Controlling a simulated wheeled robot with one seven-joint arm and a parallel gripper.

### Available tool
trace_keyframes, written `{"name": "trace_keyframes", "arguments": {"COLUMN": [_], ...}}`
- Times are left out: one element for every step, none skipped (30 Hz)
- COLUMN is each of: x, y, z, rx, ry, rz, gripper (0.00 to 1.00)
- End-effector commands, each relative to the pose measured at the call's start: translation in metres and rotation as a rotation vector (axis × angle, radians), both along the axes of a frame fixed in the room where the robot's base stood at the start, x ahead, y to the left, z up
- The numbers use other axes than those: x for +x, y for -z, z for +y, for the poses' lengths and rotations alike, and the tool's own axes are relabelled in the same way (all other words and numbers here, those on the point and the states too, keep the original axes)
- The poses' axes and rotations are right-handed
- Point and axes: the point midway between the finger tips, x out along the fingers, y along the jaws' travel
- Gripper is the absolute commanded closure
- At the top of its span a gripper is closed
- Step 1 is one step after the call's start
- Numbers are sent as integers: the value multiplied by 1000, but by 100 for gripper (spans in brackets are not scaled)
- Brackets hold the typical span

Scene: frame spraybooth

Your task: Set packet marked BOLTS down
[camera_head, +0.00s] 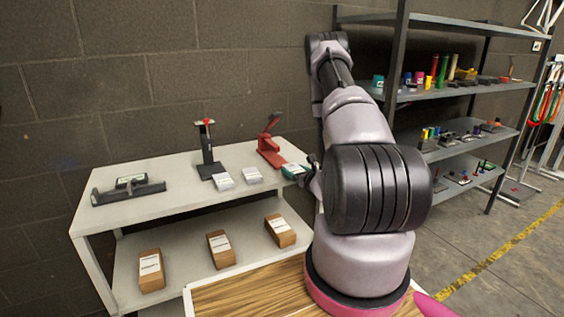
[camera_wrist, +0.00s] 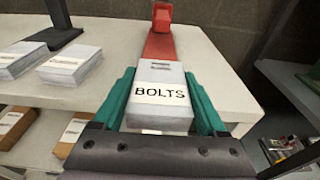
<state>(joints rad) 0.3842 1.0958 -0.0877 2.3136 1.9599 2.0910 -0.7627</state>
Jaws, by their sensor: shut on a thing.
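The packet marked BOLTS (camera_wrist: 160,108) is a white block with a dark-lettered label. In the wrist view my gripper (camera_wrist: 162,100) has its green fingers on both sides of it, shut on it. In the head view my gripper (camera_head: 300,172) is at the right end of the white table's top, partly hidden by my arm, with the packet (camera_head: 292,168) showing only in part. A red stand (camera_wrist: 160,45) is just beyond the packet in the wrist view. I cannot tell whether the packet touches the tabletop.
Two white packets (camera_head: 224,181) (camera_head: 253,176) lie on the white table (camera_head: 150,205) left of my gripper. A black stand (camera_head: 207,150) and a dark scale-like tool (camera_head: 128,190) are further left. Brown boxes (camera_head: 151,270) sit on the lower shelf. A grey rack (camera_head: 450,92) stands right.

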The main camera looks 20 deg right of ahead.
Motion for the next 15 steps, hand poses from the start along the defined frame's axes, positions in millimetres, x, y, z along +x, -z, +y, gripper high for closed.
{"name": "trace_keyframes", "arguments": {"x": [15,23,32,39,45,51,56,59,62,64,66,69,72,76,82], "y": [-2,-2,-1,-1,-1,-1,-1,-1,0,0,0,-1,-1,-1,-1], "z": [1,2,2,2,2,2,2,2,2,2,2,2,2,3,3], "rx": [-3,-2,-1,-3,-1,0,0,0,0,0,0,1,0,-1,0], "ry": [-3,-2,-2,-1,0,1,0,1,0,0,0,1,1,0,0], "rz": [-5,-4,-5,-4,-4,-4,-3,-2,-2,-1,-1,-2,-1,-2,-3], "gripper": [91,91,91,91,91,91,91,91,91,91,91,91,91,91,91]}}
